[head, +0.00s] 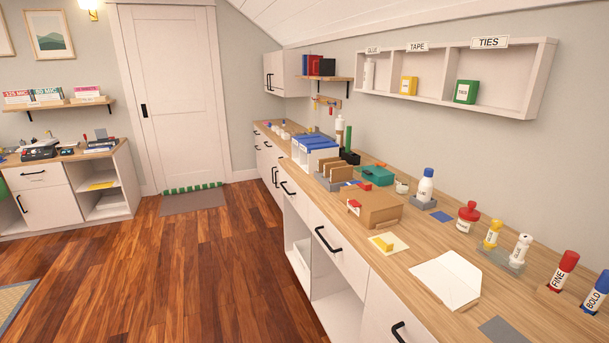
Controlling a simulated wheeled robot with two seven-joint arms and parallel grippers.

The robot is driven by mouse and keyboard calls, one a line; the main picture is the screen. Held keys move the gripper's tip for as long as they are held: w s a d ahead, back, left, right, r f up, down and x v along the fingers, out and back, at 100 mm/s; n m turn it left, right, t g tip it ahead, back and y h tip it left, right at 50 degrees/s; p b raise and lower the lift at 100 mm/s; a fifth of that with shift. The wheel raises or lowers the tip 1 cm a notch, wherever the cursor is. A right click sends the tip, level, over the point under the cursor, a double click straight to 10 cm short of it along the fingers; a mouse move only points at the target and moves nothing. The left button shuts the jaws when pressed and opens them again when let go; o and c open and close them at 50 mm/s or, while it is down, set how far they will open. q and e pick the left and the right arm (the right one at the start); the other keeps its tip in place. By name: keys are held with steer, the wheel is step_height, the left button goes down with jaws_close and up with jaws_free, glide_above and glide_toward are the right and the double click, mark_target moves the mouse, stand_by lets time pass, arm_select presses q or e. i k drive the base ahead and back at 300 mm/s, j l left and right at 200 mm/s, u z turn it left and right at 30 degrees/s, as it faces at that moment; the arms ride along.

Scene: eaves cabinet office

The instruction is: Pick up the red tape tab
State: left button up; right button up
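A small red piece (354,203) with a white patch beside it shows at the left end of a brown cardboard box (383,208) on the wooden counter. It looks like the red tape tab, but it is too small to make out its shape. Neither of my grippers is in view, and nothing is seen touching the box.
Around the box are a yellow block (385,243) on a pale sheet, an envelope (445,280), a white bottle (425,186) and a red-capped container (467,217). Labelled cubbies (520,78) hang above the counter (400,268).

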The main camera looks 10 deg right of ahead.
mark_target(368, 187)
steer(key=i+j+u, duration=0.15)
steer(key=i, duration=0.6)
steer(key=i+j+u, duration=0.15)
steer(key=i, duration=0.65)
steer(key=i+j+z, duration=0.1)
steer(key=i+z, duration=0.2)
steer(key=z, duration=0.2)
steer(key=i+j+z, duration=0.2)
steer(key=z, duration=0.25)
steer(key=i+j+z, duration=0.3)
steer(key=z, duration=0.2)
steer(key=i+j+z, duration=0.2)
steer(key=j+z, duration=0.3)
steer(key=l, duration=0.1)
